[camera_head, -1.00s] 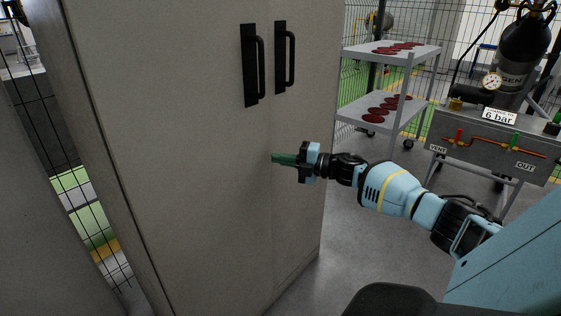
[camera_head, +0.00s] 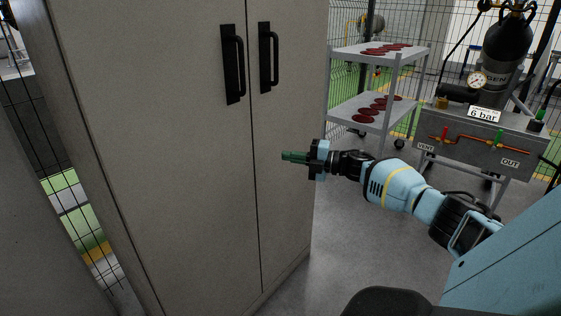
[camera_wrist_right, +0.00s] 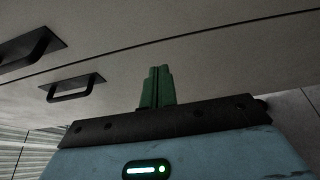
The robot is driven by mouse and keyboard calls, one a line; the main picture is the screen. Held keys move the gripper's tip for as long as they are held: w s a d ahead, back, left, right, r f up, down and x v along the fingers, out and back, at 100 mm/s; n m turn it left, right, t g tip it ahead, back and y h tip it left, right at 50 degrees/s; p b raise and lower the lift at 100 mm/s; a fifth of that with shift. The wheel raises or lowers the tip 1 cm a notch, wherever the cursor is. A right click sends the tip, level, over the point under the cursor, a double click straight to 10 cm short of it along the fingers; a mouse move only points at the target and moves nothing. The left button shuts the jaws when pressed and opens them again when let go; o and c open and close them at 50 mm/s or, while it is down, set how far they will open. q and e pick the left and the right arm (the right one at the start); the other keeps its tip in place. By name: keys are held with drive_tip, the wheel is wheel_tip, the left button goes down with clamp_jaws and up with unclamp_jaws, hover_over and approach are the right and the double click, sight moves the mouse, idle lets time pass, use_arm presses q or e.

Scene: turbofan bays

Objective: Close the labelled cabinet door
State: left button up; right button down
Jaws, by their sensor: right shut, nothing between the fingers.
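The grey cabinet stands in front of me with two doors, a wide left door (camera_head: 150,130) and a narrower-looking right door (camera_head: 285,130). Both doors look shut, with a thin seam between them. Each has a black handle, the left one (camera_head: 233,64) and the right one (camera_head: 268,57). No label shows on the doors. My right gripper (camera_head: 284,156) has its green fingers together and empty, in front of the right door below its handle. In the right wrist view the closed fingers (camera_wrist_right: 157,88) point at the door face; whether they touch it I cannot tell. My left gripper is out of view.
A grey cart (camera_head: 330,96) with dark red discs stands behind on the right. A grey test stand (camera_head: 478,143) with a gas cylinder (camera_head: 506,48) is at far right. Wire fencing is at the left. Grey floor is free right of the cabinet.

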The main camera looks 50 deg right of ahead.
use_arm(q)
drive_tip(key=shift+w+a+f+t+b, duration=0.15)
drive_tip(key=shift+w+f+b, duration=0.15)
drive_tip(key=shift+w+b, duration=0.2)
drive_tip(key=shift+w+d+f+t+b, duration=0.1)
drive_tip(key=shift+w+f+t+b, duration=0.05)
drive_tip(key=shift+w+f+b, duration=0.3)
use_arm(e)
drive_tip(key=shift+s+d, duration=0.15)
drive_tip(key=shift+d, duration=0.75)
drive_tip(key=shift+s+d, duration=0.2)
drive_tip(key=shift+d, duration=0.7)
drive_tip(key=shift+s+d, duration=0.15)
drive_tip(key=shift+d, duration=0.75)
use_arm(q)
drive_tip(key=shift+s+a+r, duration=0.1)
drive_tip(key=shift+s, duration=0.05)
